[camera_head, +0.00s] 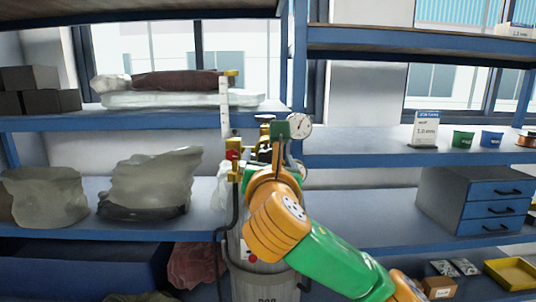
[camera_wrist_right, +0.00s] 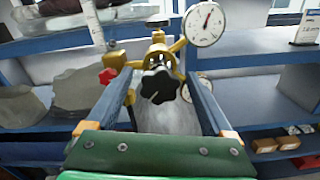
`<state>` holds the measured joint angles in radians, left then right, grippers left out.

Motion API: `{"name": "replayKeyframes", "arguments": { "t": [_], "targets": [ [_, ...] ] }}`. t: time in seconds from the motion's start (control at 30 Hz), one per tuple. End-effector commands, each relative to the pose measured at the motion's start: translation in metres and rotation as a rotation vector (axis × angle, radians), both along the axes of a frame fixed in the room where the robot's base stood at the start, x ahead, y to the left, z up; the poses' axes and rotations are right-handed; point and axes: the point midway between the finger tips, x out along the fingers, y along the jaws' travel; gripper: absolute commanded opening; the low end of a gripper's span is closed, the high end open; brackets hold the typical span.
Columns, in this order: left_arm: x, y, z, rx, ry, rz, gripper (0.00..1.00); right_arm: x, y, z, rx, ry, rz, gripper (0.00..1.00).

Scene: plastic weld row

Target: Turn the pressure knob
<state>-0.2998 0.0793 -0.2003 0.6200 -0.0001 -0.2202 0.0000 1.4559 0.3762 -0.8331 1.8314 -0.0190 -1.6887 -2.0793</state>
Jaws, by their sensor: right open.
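The pressure knob (camera_wrist_right: 158,86) is black and lobed, on the front of a brass regulator (camera_wrist_right: 160,50) in the right wrist view. My right gripper (camera_wrist_right: 155,74) is open, with one finger to each side of the knob. I see no clear contact between fingers and knob. In the head view, my right gripper (camera_head: 278,143) is in front of the regulator and hides the knob. A round white gauge (camera_head: 299,125) shows beside it, and in the wrist view the gauge (camera_wrist_right: 204,24) is above right of the knob. My left gripper is out of view.
A grey gas cylinder (camera_head: 258,283) stands below the regulator, with a flow tube (camera_head: 224,105) and a black hose to the left. Blue shelves (camera_head: 370,160) lie behind. Clear bags (camera_head: 155,180) are on the left, a drawer unit (camera_head: 478,200) on the right.

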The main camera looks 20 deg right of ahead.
Motion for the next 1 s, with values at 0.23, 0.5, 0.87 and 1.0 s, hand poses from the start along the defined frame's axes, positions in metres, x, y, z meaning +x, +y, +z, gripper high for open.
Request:
{"name": "replayKeyframes", "arguments": {
  "t": [0.23,0.5,0.87,1.0],
  "targets": [
    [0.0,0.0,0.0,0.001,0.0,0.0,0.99,0.0,0.0,0.0,0.001,0.0,0.0,0.35],
    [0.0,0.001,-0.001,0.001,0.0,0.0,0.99,0.0,0.0,0.0,0.007,-0.002,0.0,0.01],
    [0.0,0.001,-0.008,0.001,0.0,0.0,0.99,-0.001,0.0,-0.001,0.164,-0.049,0.002,0.01],
    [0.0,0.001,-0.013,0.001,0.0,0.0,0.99,-0.001,0.0,-0.002,0.284,-0.083,0.002,0.01]
  ]
}}
